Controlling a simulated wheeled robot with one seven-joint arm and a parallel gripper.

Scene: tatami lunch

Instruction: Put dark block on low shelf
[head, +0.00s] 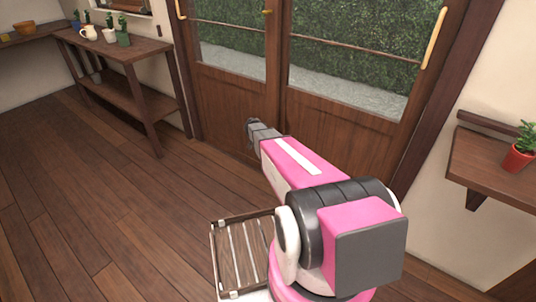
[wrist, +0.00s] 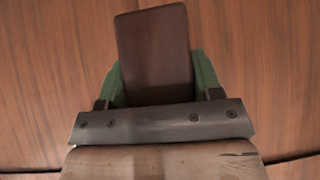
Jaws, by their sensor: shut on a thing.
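A dark brown block (wrist: 153,50) shows in the wrist view, held between the green fingers of my gripper (wrist: 158,82). The gripper is shut on it, over brown wooden boards. A wooden side table with a low shelf (head: 112,92) stands at the left wall, apart from my arm.
Potted plants (head: 123,38) and a cream jug (head: 89,32) stand on the side table's top. A wall shelf (head: 490,165) with a red pot (head: 518,157) is at the right. A metal rack (head: 240,255) is beside my arm. The floor at the left is clear.

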